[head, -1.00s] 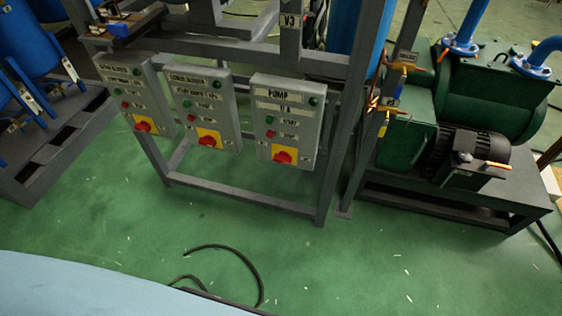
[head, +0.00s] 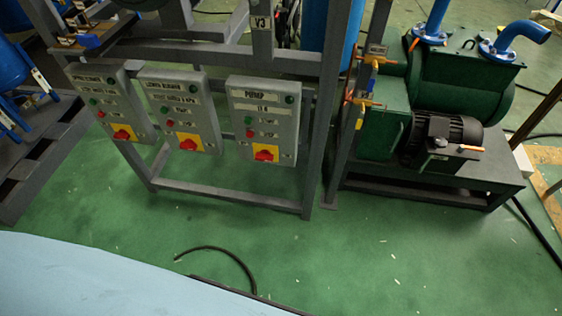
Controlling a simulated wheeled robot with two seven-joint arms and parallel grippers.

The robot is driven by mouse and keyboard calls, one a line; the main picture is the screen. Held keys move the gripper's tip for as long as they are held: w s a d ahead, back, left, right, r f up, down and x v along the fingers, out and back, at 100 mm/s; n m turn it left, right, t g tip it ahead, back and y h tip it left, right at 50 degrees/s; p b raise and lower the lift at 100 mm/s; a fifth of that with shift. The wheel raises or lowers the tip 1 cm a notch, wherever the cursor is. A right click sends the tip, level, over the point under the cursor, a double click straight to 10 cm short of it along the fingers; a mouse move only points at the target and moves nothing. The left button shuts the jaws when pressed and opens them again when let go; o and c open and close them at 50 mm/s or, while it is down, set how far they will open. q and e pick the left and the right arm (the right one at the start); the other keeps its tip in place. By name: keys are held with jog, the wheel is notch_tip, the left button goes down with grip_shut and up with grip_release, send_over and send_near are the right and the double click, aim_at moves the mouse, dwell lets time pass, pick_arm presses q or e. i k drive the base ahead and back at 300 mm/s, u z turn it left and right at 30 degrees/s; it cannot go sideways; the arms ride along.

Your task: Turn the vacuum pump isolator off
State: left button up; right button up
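The pump control box (head: 277,112) is the rightmost of three grey boxes on the steel frame, with a label reading "PUMP". It carries a red rotary isolator knob (head: 264,155) on a yellow plate at its lower left, with green and red buttons above. The knob's exact angle is too small to tell. The green vacuum pump (head: 455,85) with a black motor stands to the right of the frame. Neither of my grippers shows in the head view.
Two similar boxes, the middle one (head: 178,110) and the left one (head: 108,102), have red knobs too. The grey frame (head: 220,194) reaches the floor. A dark cable (head: 235,257) lies on the green floor in front. Floor between is otherwise mostly clear.

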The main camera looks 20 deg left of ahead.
aim_at(265, 156)
jog(key=z, duration=1.55)
jog(key=k, duration=1.15)
jog(key=u, duration=2.15)
jog(key=i, duration=0.5)
jog(key=u, duration=0.1)
